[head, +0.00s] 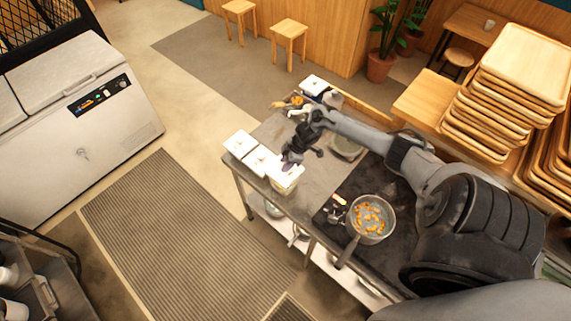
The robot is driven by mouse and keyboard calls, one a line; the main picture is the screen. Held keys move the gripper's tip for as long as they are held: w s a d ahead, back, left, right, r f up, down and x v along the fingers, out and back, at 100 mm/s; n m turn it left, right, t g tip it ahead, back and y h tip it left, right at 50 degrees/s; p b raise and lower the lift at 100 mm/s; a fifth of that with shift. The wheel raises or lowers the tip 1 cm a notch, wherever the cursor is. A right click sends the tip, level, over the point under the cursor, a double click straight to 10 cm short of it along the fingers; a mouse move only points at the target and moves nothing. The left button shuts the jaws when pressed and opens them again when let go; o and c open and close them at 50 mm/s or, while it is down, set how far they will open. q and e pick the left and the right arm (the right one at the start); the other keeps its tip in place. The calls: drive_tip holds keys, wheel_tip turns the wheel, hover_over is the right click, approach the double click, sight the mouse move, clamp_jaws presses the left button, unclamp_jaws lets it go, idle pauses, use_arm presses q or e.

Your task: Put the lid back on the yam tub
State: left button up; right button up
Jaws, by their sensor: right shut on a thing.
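A white tub (287,187) stands at the front edge of the metal counter, at the right end of a short row of tubs. A small purple patch shows at its top, just below my right gripper (289,161). My right gripper is low over this tub, pointing down, and is shut on what seems to be its pale lid. The fingers hide much of the tub's top, so I cannot tell whether the lid is seated or tilted. My left gripper is not in view.
Two white-lidded tubs (240,144) (259,161) stand left of it. Another lidded tub (314,85) and orange food (297,100) are at the far end. A pot with orange pieces (370,218) sits nearer, its handle toward the front edge. Stacked trays (525,65) stand right.

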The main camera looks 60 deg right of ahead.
wheel_tip(320, 180, down, 3)
drive_tip(key=b, duration=0.3)
drive_tip(key=shift+f, duration=0.2)
drive_tip(key=shift+f+b, duration=0.4)
drive_tip(key=shift+f, duration=0.45)
idle(0.4)
drive_tip(key=shift+f, duration=0.1)
idle(0.6)
drive_tip(key=shift+f, duration=0.15)
idle(0.5)
drive_tip(key=shift+f, duration=0.15)
idle(0.7)
